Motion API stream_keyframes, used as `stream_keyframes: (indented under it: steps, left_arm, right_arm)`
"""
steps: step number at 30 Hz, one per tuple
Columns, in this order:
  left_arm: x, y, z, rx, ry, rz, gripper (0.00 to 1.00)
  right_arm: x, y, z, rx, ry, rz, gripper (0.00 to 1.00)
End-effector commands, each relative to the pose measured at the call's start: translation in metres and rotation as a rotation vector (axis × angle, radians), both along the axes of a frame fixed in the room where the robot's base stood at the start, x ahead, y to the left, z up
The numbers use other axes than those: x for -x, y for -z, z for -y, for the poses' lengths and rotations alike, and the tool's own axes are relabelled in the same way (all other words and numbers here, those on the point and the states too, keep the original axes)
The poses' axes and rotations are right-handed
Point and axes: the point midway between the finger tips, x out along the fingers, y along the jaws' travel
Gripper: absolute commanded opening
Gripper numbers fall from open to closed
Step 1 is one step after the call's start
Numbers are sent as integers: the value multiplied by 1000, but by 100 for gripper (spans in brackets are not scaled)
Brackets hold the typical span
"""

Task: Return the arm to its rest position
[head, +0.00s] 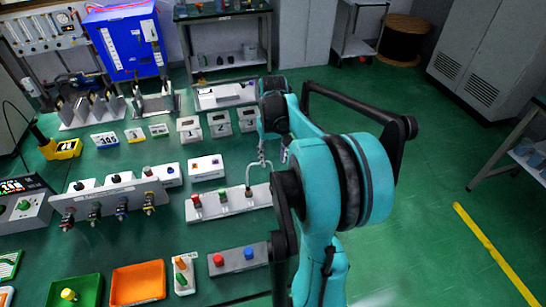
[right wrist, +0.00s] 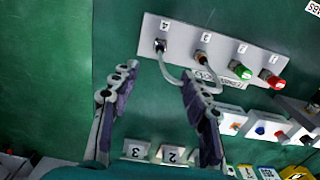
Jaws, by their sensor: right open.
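My right arm (head: 345,190) reaches over the right side of the green bench in the head view. Its gripper (head: 264,162) is partly hidden by the arm and hangs beside the white connector panel (head: 225,209). In the right wrist view the gripper (right wrist: 160,75) is open, with its two fingers well apart and nothing held between them. A grey cable (right wrist: 176,80) loops between the sockets marked 4 and 3 on the panel. It passes close to the right finger; I cannot tell whether they touch. My left gripper is not in view.
The panel has a green knob (head: 222,197) and a red knob (head: 196,200). Numbered boxes (head: 219,124) stand behind. A grey box with red and blue buttons (head: 238,259), an orange tray (head: 138,268) and a green tray (head: 86,290) lie in front. The floor at right is open.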

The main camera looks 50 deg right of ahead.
Motion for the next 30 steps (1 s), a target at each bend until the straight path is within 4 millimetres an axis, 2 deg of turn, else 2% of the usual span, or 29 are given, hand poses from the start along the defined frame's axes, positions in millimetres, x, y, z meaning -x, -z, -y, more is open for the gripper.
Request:
stream_keyframes:
  steps: [10,14,17,20,24,27,30]
  left_arm:
    - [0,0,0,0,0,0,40]
    - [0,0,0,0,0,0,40]
    - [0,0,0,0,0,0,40]
    - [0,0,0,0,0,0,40]
    - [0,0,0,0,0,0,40]
    - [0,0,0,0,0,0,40]
    - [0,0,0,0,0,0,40]
  right_arm:
    - [0,0,-1,0,-1,1,46]
    - [-2,-6,-18,17,-28,23,46]
    - [-5,-15,-55,50,-84,75,46]
    - [-3,-25,-105,93,-164,158,46]
    - [9,-30,-174,138,-280,292,46]
    - [23,-28,-216,157,-357,391,46]
    - [36,-22,-249,165,-421,479,46]
